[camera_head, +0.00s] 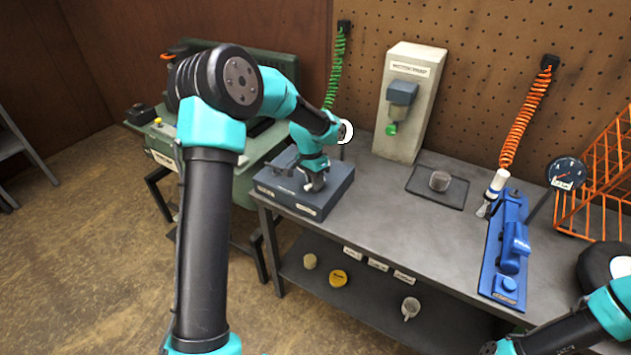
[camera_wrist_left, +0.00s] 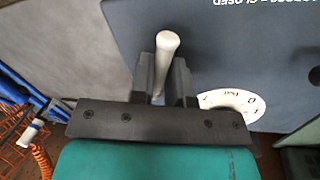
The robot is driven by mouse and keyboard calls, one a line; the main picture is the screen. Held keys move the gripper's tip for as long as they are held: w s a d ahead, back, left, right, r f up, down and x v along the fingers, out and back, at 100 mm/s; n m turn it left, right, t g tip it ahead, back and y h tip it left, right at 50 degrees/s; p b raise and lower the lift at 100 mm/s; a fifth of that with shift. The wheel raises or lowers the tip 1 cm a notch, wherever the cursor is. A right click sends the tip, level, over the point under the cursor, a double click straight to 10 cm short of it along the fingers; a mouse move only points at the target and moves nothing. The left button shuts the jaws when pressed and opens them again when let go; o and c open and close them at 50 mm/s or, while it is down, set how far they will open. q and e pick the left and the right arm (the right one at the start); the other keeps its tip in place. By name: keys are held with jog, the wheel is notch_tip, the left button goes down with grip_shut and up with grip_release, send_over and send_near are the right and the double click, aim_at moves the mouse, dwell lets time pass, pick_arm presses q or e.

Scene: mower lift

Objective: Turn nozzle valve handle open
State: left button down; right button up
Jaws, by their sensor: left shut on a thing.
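A dark blue-grey box (camera_head: 322,203) with small labels stands on the left end of the bench. My left gripper (camera_head: 315,183) is down over its top. In the left wrist view the left gripper (camera_wrist_left: 165,85) is shut on a pale rod-like handle (camera_wrist_left: 167,42), whose rounded end sticks out between the fingers. White lettering ending in "CLOSED" is on the box top (camera_wrist_left: 215,40), beside the handle. A white dial plate (camera_wrist_left: 232,102) is partly covered by the gripper. My right gripper (camera_head: 497,347) is at the bottom edge, and its jaws are unclear.
A blue fixture (camera_head: 492,258), a gauge (camera_head: 567,173) and an orange wire basket (camera_head: 590,205) are at the right. The middle of the bench (camera_head: 400,235) is clear.

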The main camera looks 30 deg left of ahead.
pick_arm(q)
jog(key=n, duration=0.4)
jog(key=shift+t, duration=0.4)
jog(key=c, duration=1.1)
grip_release()
jog(key=a+r, duration=0.1)
jog(key=r, duration=0.4)
jog(key=a+r, duration=0.1)
jog(key=r, duration=0.5)
jog(key=a+r, duration=0.1)
jog(key=r, duration=0.5)
jog(key=shift+a+r, duration=0.1)
jog(key=shift+a, duration=0.15)
